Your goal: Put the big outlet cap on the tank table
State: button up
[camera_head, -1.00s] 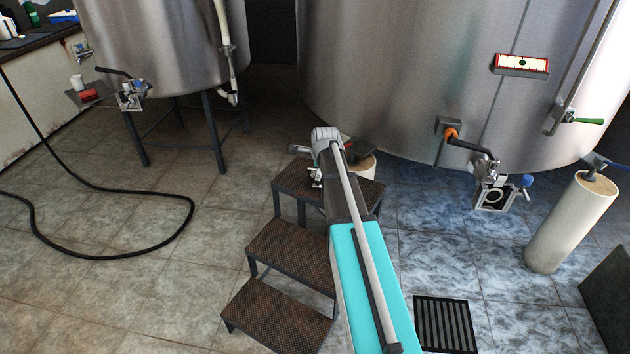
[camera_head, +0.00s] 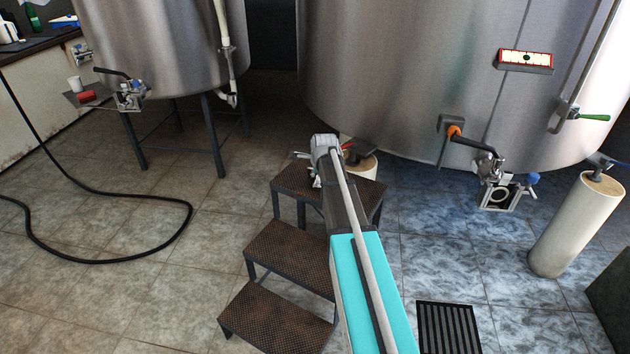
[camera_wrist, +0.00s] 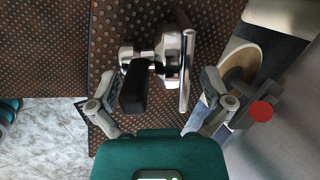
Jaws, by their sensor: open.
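A shiny metal fitting with a round disc and a black handle (camera_wrist: 172,48) lies on the brown top step in the wrist view; it looks like the big outlet cap. My gripper (camera_wrist: 158,88) is open, with one finger on each side of the black handle. I cannot tell whether the fingers touch it. In the head view my arm hides most of the fitting and the gripper. A small grey shelf (camera_head: 104,99) sits at the left tank, with a white cup and a red item on it; it may be the tank table.
The step stool (camera_head: 290,250) stands under my arm. A large tank (camera_head: 400,80) with an outlet valve (camera_head: 498,193) fills the right, beside a cream cylinder (camera_head: 575,225). A black hose (camera_head: 120,262) lies on the left floor. Floor between hose and stool is clear.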

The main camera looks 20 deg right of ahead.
dwell(0.3)
jog(key=c, duration=1.2)
jog(key=shift+r, duration=0.1)
notch_tip(320, 180, up, 2)
jog(key=p, duration=0.2)
jog(key=shift+r+p, duration=0.25)
jog(key=shift+p, duration=0.1)
jog(key=shift+s+d+r+p, duration=0.85)
jog(key=shift+s+r+p, duration=0.85)
jog(key=shift+s, duration=0.5)
jog(key=shift+s+d+r+p, duration=0.8)
jog(key=shift+s+r+p, duration=0.95)
jog(key=shift+s, duration=0.4)
jog(key=shift+s+d+r+p, duration=0.85)
jog(key=shift+s+r+p, duration=0.85)
jog(key=shift+s, duration=0.5)
